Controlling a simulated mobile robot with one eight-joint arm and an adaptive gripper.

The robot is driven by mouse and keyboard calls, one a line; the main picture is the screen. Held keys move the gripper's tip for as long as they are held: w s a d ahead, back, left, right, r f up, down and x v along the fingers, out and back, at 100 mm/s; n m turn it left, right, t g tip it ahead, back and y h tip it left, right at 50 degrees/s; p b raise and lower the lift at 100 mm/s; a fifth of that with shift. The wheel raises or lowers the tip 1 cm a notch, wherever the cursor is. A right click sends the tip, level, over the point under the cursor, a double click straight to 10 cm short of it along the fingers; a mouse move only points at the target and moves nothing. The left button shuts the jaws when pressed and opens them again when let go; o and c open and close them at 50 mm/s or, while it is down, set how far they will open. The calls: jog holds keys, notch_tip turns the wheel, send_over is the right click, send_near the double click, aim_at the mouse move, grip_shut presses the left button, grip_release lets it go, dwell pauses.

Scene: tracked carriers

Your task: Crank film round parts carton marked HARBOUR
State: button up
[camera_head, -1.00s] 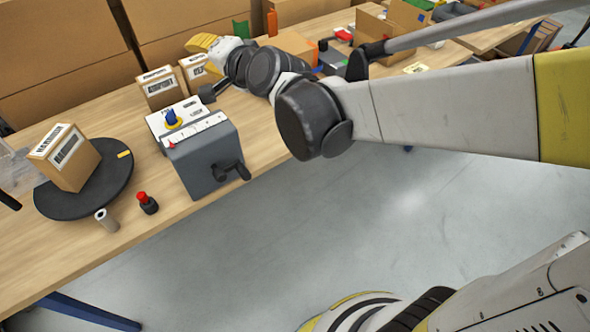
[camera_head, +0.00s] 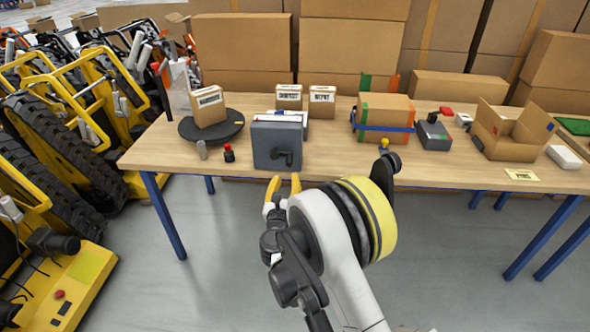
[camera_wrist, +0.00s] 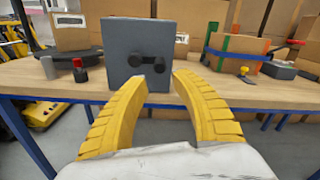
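The parts carton (camera_head: 210,114) stands on the black round turntable (camera_head: 232,131) at the table's left; its label looks like HARBOUR but is small. Beside it is the grey crank box (camera_head: 264,140), with a dark crank handle (camera_head: 283,157) on its front face. In the wrist view, the box (camera_wrist: 122,42) stands straight ahead with its crank (camera_wrist: 147,62) between and beyond my fingertips. My gripper (camera_head: 284,183) is open and empty, in front of the crank and apart from it; its yellow fingers also show in the wrist view (camera_wrist: 162,78). No film around the carton can be made out.
A red button (camera_head: 229,153) and a small pale roll (camera_head: 202,150) stand left of the box. Two cartons (camera_head: 289,97) (camera_head: 322,100) stand behind it. A strapped carton (camera_head: 383,112) and an open carton (camera_head: 510,130) are to the right. Yellow tracked carriers (camera_head: 60,110) crowd the left; floor before the table is clear.

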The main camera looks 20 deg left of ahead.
aim_at(288, 164)
jog(key=b+x, duration=0.2)
jog(key=x, duration=0.8)
jog(key=shift+a+b, duration=0.15)
jog(key=shift+b, duration=0.15)
jog(key=shift+c, duration=0.5)
grip_shut()
